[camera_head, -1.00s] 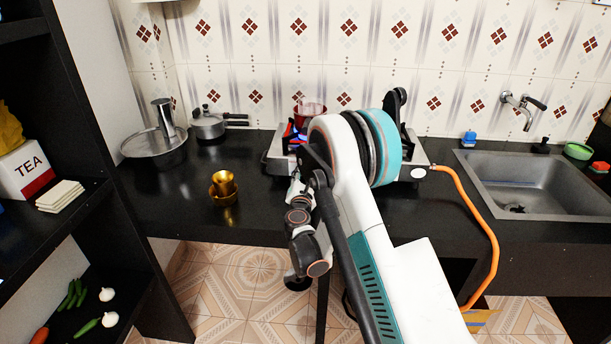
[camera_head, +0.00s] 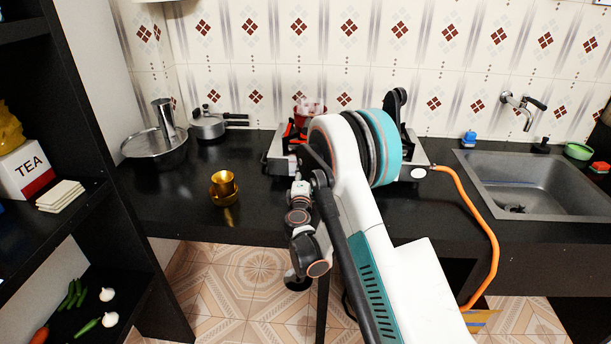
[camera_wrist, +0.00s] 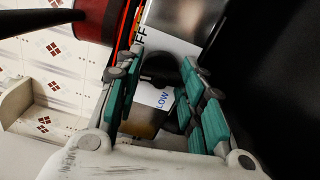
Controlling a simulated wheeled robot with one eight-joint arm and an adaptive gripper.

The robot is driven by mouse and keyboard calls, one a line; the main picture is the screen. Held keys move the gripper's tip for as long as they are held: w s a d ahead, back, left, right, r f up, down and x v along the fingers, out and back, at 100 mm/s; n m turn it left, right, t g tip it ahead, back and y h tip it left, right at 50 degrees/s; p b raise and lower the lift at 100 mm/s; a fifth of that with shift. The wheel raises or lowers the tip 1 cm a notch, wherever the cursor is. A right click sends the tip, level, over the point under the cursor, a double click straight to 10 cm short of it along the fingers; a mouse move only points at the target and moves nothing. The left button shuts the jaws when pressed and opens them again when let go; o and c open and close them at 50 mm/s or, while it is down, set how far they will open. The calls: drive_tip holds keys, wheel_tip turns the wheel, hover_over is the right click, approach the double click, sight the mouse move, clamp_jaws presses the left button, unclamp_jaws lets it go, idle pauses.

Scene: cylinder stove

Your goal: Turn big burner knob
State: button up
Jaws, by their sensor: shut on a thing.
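The dark burner knob (camera_wrist: 158,68) sits on the stove's light front panel in the wrist view, between labels reading "LOW" and partly "FF". My gripper (camera_wrist: 163,62) is shut on the knob, with a teal-padded finger on either side of it. The fingers and shadow hide part of the knob. In the head view, the stove (camera_head: 276,158) stands on the counter, largely hidden behind my arm. A red pot (camera_head: 312,106) sits over its left burner, and no flame shows under it. The knob is hidden in the head view.
An orange hose (camera_head: 480,215) runs from the stove's right side down past the counter edge. A gold cup (camera_head: 223,183) stands on the counter to the left, with pots behind it. A sink (camera_head: 540,180) is at the right. The counter between cup and stove is clear.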

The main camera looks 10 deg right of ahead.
drive_tip(key=shift+m, duration=0.7)
drive_tip(key=o, duration=1.1)
